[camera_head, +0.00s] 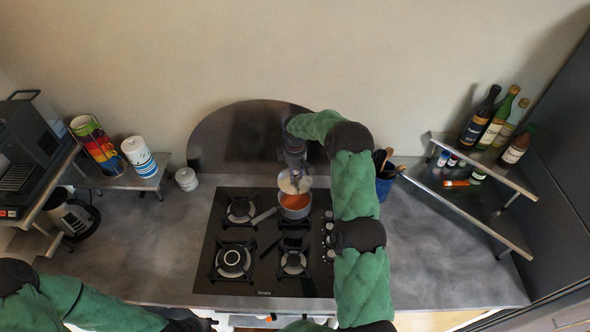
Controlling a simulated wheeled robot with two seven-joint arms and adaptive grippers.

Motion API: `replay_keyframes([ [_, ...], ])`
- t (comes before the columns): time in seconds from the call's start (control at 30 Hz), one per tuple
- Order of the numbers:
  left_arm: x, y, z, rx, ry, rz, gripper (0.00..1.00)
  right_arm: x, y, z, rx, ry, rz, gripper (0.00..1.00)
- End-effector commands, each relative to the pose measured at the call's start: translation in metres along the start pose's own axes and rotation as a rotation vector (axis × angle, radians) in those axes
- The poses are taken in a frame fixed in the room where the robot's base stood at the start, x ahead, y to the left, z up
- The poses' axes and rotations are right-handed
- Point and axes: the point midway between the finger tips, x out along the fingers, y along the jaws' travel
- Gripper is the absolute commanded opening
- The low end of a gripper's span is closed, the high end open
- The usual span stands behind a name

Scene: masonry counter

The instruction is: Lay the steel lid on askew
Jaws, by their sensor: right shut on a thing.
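A small steel pot (294,213) with orange-red contents stands on the back right burner of the black hob. Its handle (264,217) points to the left and toward me. My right gripper (294,172) points down and is shut on the pale, round steel lid (287,187). The lid is over the far side of the pot, and the contents show in front of it. I cannot tell whether the lid touches the rim. My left gripper (195,325) is low at the front edge of the counter, dark and partly cut off, its fingers unclear.
The black hob (212,270) has other burners with bare grates. A blue utensil holder (384,186) stands right of my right arm. Bottles (480,115) stand on a corner shelf at the right. A white canister (187,179) is at the left.

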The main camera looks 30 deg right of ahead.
Motion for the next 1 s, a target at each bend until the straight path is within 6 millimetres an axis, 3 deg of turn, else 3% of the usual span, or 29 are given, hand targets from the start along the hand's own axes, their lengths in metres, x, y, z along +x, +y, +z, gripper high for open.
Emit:
replay_keyframes([
  [0.57,0.007,-0.002,-0.001,0.0,0.001,0.0,0.4,0.034,0.0,0.001,0.001,-0.001,0.0,0.0],
  [0.7,0.017,-0.006,-0.001,0.0,0.001,0.0,0.4,0.044,0.0,0.0,0.001,0.0,0.0,0.0],
  [1.0,0.023,-0.008,-0.001,0.0,0.001,0.0,0.4,0.05,0.001,0.0,0.001,0.001,0.001,0.0],
])
